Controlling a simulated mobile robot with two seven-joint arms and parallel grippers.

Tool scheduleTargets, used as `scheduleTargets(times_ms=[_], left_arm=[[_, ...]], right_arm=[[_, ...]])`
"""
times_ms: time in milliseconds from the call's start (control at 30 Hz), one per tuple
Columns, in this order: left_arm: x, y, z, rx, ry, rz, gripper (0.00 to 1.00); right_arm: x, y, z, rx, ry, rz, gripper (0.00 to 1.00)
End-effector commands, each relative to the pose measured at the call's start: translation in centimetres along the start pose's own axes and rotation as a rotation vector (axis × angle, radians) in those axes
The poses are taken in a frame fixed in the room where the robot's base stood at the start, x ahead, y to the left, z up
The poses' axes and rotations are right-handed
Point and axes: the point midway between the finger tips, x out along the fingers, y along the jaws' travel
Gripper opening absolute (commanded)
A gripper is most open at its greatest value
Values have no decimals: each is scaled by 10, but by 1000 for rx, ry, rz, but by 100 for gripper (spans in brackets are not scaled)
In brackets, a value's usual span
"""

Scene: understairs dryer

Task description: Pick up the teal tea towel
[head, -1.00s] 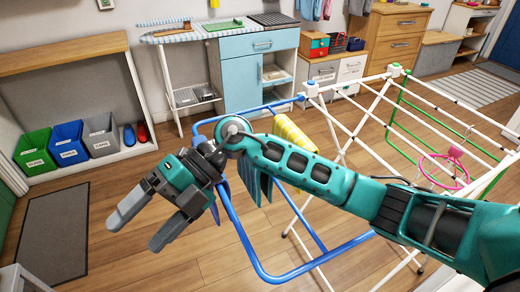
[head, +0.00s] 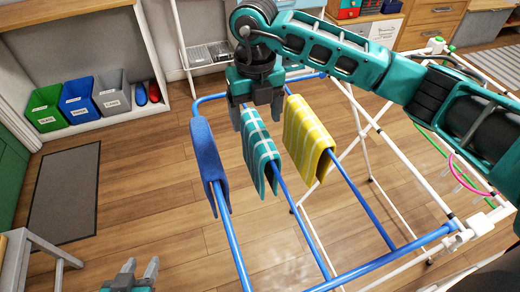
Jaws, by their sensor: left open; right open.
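The teal tea towel (head: 261,160), checked with white lines, hangs folded over the middle blue rail of the drying rack. My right gripper (head: 257,118) points down at the top of this towel, its fingers open on either side of the upper fold as seen here. I cannot tell whether they touch the cloth. The gripper hides part of the towel's top edge. My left gripper (head: 136,270) is open and empty at the bottom left, low in the picture and well away from the towel.
A plain blue cloth (head: 209,165) hangs left of the teal towel and a yellow checked towel (head: 308,138) hangs right of it, both close by. The blue rack frame (head: 232,240) spreads towards me. Bins (head: 77,101) stand on a low shelf at left. A stool (head: 45,245) is at lower left.

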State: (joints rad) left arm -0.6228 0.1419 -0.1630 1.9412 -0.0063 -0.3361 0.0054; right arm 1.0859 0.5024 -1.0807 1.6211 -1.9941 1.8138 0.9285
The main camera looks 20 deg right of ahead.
Motion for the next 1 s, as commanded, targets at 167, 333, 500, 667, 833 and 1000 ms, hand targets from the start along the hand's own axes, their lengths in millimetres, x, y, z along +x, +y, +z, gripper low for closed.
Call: scheduleTargets(times_ms=[167,333,500,667,833,1000], left_arm=[[0,0,0,0,-1,0,43],[0,0,0,0,-1,-1,43],[-2,0,-2,0,-2,-1,43],[-2,0,-2,0,-2,-1,43],[-3,0,-1,0,-4,0,43],[-3,0,0,0,-5,0,43]], right_arm=[[30,0,0,0,3,1,79],[42,0,0,-1,2,2,79],[64,-6,2,1,5,2,79],[86,-7,4,-2,4,2,79],[92,-7,4,-2,0,3,79],[92,-7,4,-2,0,3,77]])
